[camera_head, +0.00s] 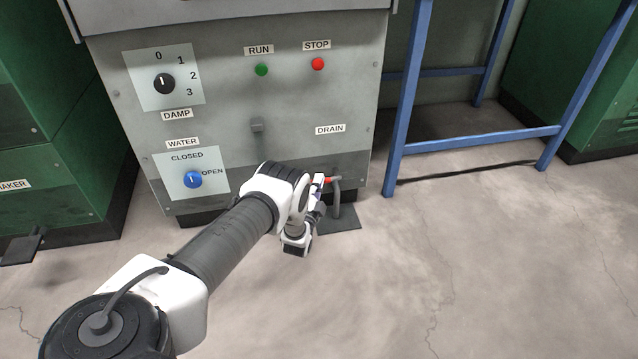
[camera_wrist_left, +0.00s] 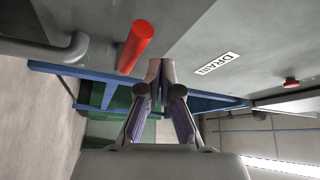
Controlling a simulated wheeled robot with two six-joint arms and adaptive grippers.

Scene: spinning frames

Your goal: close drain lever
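The drain lever is a red bar (camera_head: 328,180) low on the grey machine's front, below the DRAIN label (camera_head: 330,129). In the left wrist view the red lever (camera_wrist_left: 135,46) stands up and to the left of my fingers. My left gripper (camera_head: 319,192) is beside the lever, partly hidden by its own wrist in the head view. In the left wrist view the fingertips of this gripper (camera_wrist_left: 160,68) meet with nothing between them. The lever is outside the fingers; I cannot tell whether they touch it. My right gripper is out of view.
A grey drain pipe (camera_head: 337,205) bends down beside the lever over a dark floor plate (camera_head: 347,222). A blue metal frame (camera_head: 398,125) stands to the right. The water knob (camera_head: 193,180) is left of my arm. The floor to the right is clear.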

